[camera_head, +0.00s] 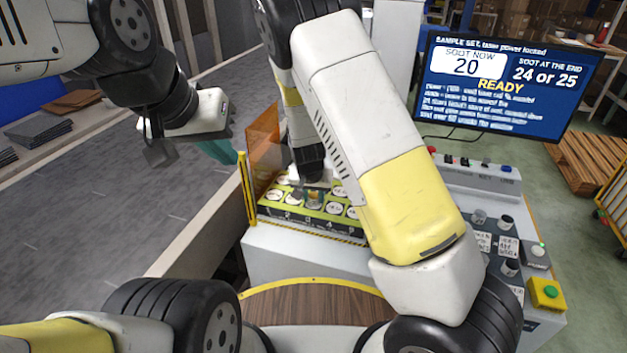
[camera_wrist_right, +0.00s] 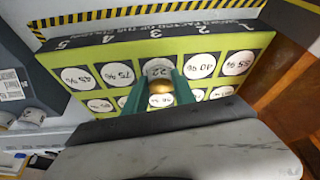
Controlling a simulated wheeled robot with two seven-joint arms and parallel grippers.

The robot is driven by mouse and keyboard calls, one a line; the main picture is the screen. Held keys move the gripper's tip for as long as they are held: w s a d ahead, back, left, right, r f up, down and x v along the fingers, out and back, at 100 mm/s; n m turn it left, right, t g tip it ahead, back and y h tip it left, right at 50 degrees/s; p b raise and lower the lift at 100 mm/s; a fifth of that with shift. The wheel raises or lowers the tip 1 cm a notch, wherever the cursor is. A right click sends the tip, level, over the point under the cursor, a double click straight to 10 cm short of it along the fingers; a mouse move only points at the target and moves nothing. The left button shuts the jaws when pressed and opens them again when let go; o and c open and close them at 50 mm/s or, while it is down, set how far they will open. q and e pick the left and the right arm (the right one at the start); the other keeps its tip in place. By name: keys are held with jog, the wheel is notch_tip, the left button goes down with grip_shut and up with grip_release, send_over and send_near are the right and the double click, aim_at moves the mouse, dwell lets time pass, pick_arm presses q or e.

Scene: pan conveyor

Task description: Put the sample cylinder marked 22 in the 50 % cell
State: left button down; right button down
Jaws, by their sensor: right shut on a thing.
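The sample cylinder (camera_wrist_right: 158,70), with 22 on its pale label, is between the green fingers of my right gripper (camera_wrist_right: 160,92). My right gripper is shut on it at a brass-coloured part. It is at the middle column of the green cell board (camera_wrist_right: 110,58), in the row near the printed numbers, between the cells reading 75 % and 40 %. The label of the cell behind it is hidden, and I cannot tell if it is seated. In the head view my right gripper (camera_head: 311,180) is over the board (camera_head: 268,211). My left gripper (camera_head: 214,148) hangs over the grey floor at the left.
Several other cylinders (camera_head: 509,267) stand on the bench at the right, beside printed cards. An orange clear panel (camera_head: 263,145) stands at the board's left edge. The screen (camera_head: 505,85) reads soot now 20, at the end 24 or 25, READY.

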jog(key=shift+f, duration=0.2)
jog(key=c, duration=1)
grip_release()
jog(key=shift+c, duration=0.2)
jog(key=shift+r, duration=0.1)
jog(key=d+v, duration=0.1)
jog(key=v, duration=1.1)
jog(key=s+d+r+n+t+y, duration=0.1)
jog(key=s+d+r, duration=0.6)
jog(key=s+r, duration=0.3)
jog(key=s+d+r+n+y, duration=0.1)
jog(key=s+d+r, duration=0.6)
jog(key=s+r, duration=0.3)
jog(key=shift+s+r+t+y, duration=0.35)
jog(key=shift+s+t+y, duration=0.05)
jog(key=shift+s, duration=0.4)
